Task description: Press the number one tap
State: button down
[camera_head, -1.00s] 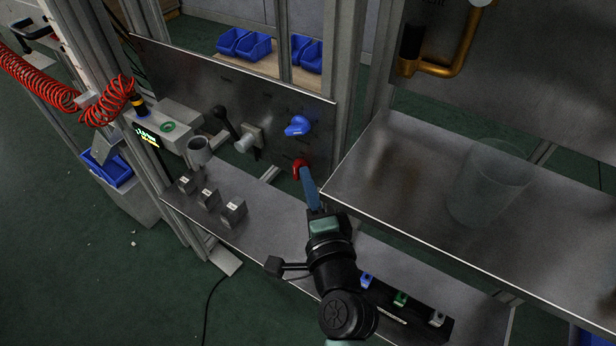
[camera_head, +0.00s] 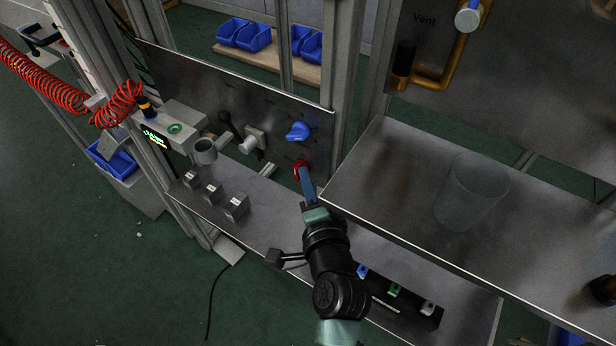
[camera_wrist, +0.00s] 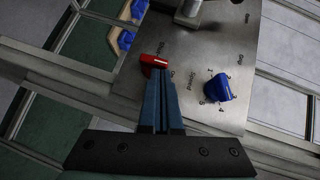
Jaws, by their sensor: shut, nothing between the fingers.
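I cannot tell which part is the number one tap. A red knob (camera_head: 301,166) is on the upright metal panel (camera_head: 190,85); it also shows in the wrist view (camera_wrist: 154,62), with small lettering beside it. My gripper (camera_head: 305,178), with blue fingers, is shut and empty. Its fingertips are at the red knob and overlap it in view; I cannot tell if they touch. In the wrist view the fingers (camera_wrist: 160,82) are side by side just below the knob. A blue knob (camera_head: 298,131) sits above the red one; in the wrist view (camera_wrist: 219,88) small digits surround it.
Black and white levers (camera_head: 252,141) and a grey cup (camera_head: 205,151) are left on the panel. Several labelled metal blocks (camera_head: 236,207) stand on the shelf below. A raised metal shelf (camera_head: 400,175) with a clear cylinder (camera_head: 470,192) is close right of my arm. A vent pipe (camera_head: 455,60) is above.

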jog(key=shift+w+a+r+p, duration=0.2)
jog(key=shift+a+r+p, duration=0.2)
jog(key=shift+p, duration=1.85)
jog(key=shift+w+a+r+n+g+p, duration=0.1)
jog(key=shift+r+n+g+p, duration=0.1)
jog(key=shift+n+g+p, duration=0.55)
jog(key=shift+w+a+r+m+t+p, duration=0.15)
jog(key=shift+a+r+m+t+p, duration=0.1)
jog(key=shift+p, duration=0.8)
jog(key=shift+w+a+p, duration=0.2)
jog(key=shift+p, duration=0.35)
jog(key=shift+w+a, duration=0.35)
jog(key=shift+a, duration=0.15)
jog(key=v, duration=1.3)
jog(key=shift+p, duration=0.35)
jog(key=shift+a, duration=0.15)
